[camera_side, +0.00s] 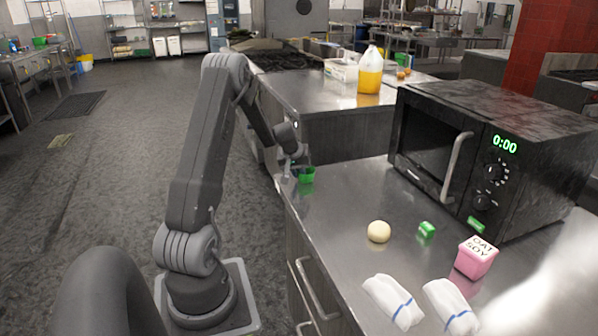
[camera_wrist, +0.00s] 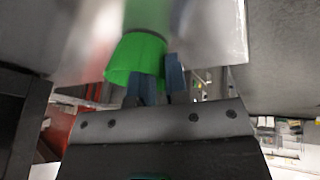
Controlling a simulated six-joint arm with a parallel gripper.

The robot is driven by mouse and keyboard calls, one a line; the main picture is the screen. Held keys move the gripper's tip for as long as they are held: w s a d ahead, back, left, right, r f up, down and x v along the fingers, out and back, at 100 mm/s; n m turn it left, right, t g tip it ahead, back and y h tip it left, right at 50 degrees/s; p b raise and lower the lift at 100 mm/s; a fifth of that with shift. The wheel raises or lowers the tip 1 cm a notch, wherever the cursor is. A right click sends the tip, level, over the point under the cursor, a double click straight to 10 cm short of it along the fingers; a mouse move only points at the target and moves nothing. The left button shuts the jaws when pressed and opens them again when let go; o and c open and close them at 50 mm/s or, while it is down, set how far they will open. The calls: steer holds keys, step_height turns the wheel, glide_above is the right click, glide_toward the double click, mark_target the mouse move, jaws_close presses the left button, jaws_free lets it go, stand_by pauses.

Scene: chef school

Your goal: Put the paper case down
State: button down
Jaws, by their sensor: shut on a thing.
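The green paper case (camera_side: 307,174) is at the far left edge of the steel counter (camera_side: 345,200) in the side view. My gripper (camera_side: 293,172) is at its left side, low over the counter edge, and shut on the case's wall. In the wrist view the green case (camera_wrist: 136,57) fills the upper middle, with the blue-grey fingers of my gripper (camera_wrist: 160,80) at its right side. The case is close to the counter top; I cannot tell whether its base touches it.
A black microwave (camera_side: 490,150) stands at the back right. The counter between case and ball is clear.

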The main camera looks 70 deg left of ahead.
steer(key=shift+f, duration=0.15)
steer(key=c, duration=1.1)
jaws_free()
